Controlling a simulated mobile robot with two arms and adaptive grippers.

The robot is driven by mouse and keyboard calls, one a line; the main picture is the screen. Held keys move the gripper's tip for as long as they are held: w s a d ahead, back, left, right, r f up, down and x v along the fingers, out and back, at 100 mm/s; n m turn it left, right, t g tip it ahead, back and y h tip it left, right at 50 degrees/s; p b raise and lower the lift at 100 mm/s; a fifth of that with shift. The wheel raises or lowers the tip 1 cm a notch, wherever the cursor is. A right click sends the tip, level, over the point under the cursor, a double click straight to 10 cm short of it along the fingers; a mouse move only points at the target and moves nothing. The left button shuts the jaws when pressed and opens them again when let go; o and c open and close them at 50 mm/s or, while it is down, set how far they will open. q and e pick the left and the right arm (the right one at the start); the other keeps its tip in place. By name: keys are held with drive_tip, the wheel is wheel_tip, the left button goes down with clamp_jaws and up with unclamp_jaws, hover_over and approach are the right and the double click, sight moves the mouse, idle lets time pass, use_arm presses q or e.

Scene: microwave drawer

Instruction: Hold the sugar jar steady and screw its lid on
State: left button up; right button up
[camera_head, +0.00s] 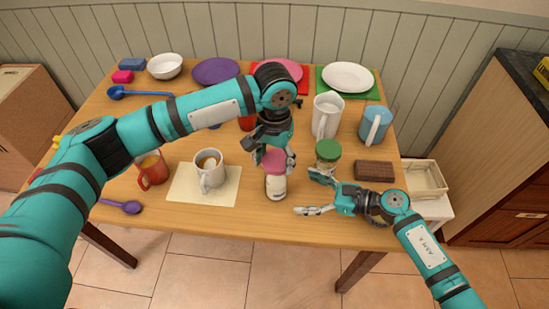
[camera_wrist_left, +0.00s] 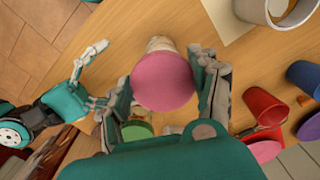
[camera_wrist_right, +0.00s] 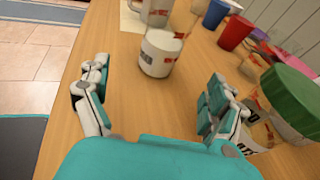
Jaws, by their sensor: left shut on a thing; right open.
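The sugar jar (camera_head: 276,187), clear with white contents, stands upright near the table's front edge. In the right wrist view the jar (camera_wrist_right: 160,55) shows a red mark and no lid on top. My left gripper (camera_head: 273,157) is shut on the round pink lid (camera_wrist_left: 163,80), which hides part of the jar below it in the left wrist view. The lid appears above the jar; the exact gap cannot be told. My right gripper (camera_head: 316,194) is open, low over the table, right of the jar; its fingers (camera_wrist_right: 152,98) point toward the jar without touching it.
A green-lidded jar (camera_head: 328,153) stands close beside my right gripper, with a brown block (camera_head: 375,171) to its right. A white mug (camera_head: 209,178) sits on a cream mat (camera_head: 190,188) at left. A white pitcher (camera_head: 325,117) and blue mug (camera_head: 375,125) stand behind.

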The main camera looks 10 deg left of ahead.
sight(280, 187)
drive_tip(key=x, duration=0.8)
drive_tip(key=shift+a, duration=0.2)
drive_tip(key=c, duration=1.1)
idle(0.3)
